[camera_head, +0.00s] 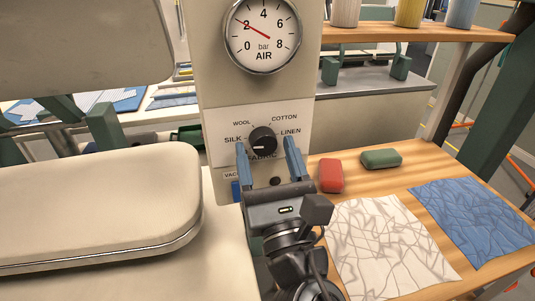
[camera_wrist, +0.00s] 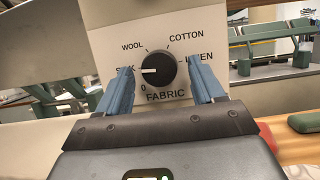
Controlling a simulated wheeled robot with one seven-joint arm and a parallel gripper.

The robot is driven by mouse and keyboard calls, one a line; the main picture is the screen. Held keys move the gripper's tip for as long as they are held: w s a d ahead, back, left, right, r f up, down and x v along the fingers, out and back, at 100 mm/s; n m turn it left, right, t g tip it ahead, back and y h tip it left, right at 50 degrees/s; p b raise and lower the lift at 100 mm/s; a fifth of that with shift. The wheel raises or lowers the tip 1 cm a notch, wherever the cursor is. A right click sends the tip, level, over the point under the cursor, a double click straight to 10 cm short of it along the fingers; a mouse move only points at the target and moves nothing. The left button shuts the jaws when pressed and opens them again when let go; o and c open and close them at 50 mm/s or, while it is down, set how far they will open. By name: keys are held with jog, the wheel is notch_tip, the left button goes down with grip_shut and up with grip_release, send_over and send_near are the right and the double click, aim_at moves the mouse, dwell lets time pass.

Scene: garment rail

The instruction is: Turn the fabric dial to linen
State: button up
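The black fabric dial (camera_head: 262,140) is on the pale panel below the air gauge, and it also shows in the wrist view (camera_wrist: 159,70). Its white mark points left, at SILK in the wrist view. WOOL and COTTON are printed above, LINEN at the right (camera_head: 290,131), and 0 at the lower left. My gripper (camera_head: 266,147) is open and empty, with one blue finger on each side of the dial in both views. A gap shows between the dial and each finger. The right finger partly covers LINEN in the wrist view (camera_wrist: 158,82). How far the fingertips reach along the dial is hard to tell.
A round air gauge (camera_head: 262,33) sits above the panel (camera_head: 218,118). A padded pressing board (camera_head: 95,205) is close at the left. At the right, a wooden table (camera_head: 410,190) bears red (camera_head: 331,176) and green (camera_head: 381,158) blocks and white (camera_head: 385,245) and blue (camera_head: 475,218) cloths.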

jog(key=c, duration=1)
